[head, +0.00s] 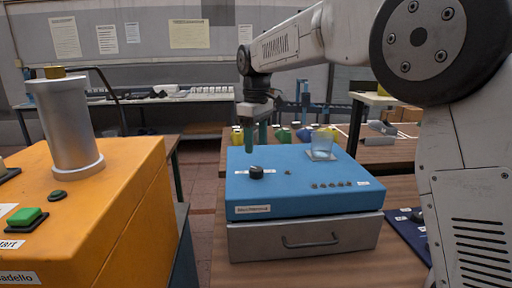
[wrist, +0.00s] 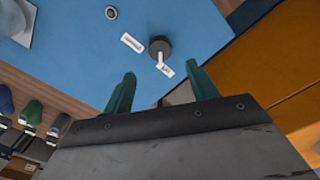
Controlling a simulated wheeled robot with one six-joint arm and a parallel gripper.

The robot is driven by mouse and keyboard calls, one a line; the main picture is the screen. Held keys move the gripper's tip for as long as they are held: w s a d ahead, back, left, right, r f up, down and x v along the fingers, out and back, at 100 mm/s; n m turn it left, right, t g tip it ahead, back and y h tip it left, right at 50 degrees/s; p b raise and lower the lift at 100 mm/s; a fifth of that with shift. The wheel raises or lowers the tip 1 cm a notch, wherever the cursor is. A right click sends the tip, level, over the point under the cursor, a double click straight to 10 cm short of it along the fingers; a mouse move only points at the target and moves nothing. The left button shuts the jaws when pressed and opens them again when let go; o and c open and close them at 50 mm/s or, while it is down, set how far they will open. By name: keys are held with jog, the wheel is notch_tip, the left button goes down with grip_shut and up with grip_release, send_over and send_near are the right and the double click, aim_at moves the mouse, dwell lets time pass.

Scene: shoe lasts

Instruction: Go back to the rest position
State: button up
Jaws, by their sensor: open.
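My gripper (head: 256,137) hangs pointing down above the left part of the blue machine (head: 300,205) in the head view. Its two green fingers are apart with nothing between them, as the wrist view (wrist: 160,92) also shows. The black knob (head: 256,172) on the blue top is just below the fingertips. In the wrist view the knob (wrist: 159,46) lies beyond the fingertips, with white labels beside it. I cannot tell the exact height of the fingers above the top.
A clear cup (head: 321,143) stands on the blue top. A grey drawer (head: 305,238) is under it. An orange machine (head: 130,215) with a metal cylinder (head: 68,125) and green button (head: 24,217) stands at left. Coloured shoe lasts (head: 283,134) are behind. A gap separates the two machines.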

jog(key=shift+m, duration=0.3)
jog(key=shift+m+g, duration=0.3)
jog(key=shift+m, duration=0.5)
jog(key=s+f, duration=0.1)
jog(key=f, duration=0.1)
jog(key=s+d+f, duration=0.1)
jog(key=s, duration=0.1)
jog(key=shift+d+f, duration=0.1)
jog(key=shift+f, duration=0.25)
jog(key=s+d+f+m, duration=0.1)
jog(key=s+d+m, duration=0.2)
jog(key=s, duration=0.9)
jog(key=s+d+f+m+t, duration=0.1)
jog(key=s+d+m, duration=0.2)
jog(key=s+d, duration=0.6)
jog(key=s+d+f+m+t, duration=0.1)
jog(key=s+d, duration=0.5)
jog(key=s, duration=1)
jog(key=shift+s+d+f+m, duration=0.3)
jog(key=shift+d+m, duration=0.1)
jog(key=shift+m, duration=0.5)
